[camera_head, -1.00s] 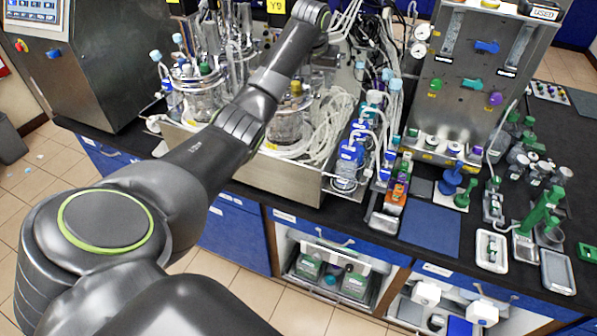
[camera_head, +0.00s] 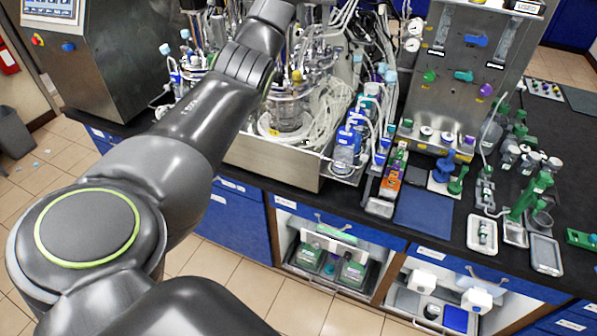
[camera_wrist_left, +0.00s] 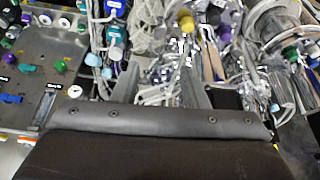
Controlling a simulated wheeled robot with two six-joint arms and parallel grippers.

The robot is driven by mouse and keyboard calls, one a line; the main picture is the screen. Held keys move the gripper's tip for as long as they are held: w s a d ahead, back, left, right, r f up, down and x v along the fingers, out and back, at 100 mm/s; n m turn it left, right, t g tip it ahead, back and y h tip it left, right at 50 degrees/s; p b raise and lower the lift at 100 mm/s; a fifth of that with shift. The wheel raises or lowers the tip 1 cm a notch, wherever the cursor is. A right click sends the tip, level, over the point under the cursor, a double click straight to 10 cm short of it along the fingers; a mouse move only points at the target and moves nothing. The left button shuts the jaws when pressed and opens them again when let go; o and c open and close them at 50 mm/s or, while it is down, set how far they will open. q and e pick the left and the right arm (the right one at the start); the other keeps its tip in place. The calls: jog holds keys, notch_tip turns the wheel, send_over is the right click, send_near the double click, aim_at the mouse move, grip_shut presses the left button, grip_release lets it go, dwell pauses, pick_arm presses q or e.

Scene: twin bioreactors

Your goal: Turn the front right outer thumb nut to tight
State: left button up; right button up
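The right bioreactor (camera_head: 285,118) is a glass vessel with a metal head, standing in the steel tray behind my left forearm. The left bioreactor (camera_head: 188,80) stands partly behind the same arm. The thumb nuts are too small or hidden to tell apart, so I cannot make out the front right outer one. My left arm reaches up over the vessels and its gripper lies beyond the top of the head view. In the left wrist view, my left gripper (camera_wrist_left: 158,62) has its two fingers apart with nothing clearly held, above metal fittings and a yellow cap (camera_wrist_left: 186,22). My right gripper is not in view.
Pale tubing (camera_head: 335,105) crowds the right bioreactor. Blue-capped bottles (camera_head: 346,140) stand right of it. A blue mat (camera_head: 423,210) lies bare at the front. Small trays and green-topped items fill the bench's right.

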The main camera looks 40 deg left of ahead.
pick_arm(q)
jog(key=s+d+f+m, duration=0.1)
jog(key=s+d+f, duration=0.1)
jog(key=f, duration=0.9)
jog(key=s+d+f+m, duration=0.2)
jog(key=f, duration=0.9)
jog(key=s+d+f, duration=0.2)
jog(key=s+f, duration=0.5)
jog(key=s+d+f+m, duration=0.1)
jog(key=s+d+f, duration=0.2)
jog(key=s+f, duration=0.4)
jog(key=shift+f+g, duration=0.4)
jog(key=shift+f, duration=0.3)
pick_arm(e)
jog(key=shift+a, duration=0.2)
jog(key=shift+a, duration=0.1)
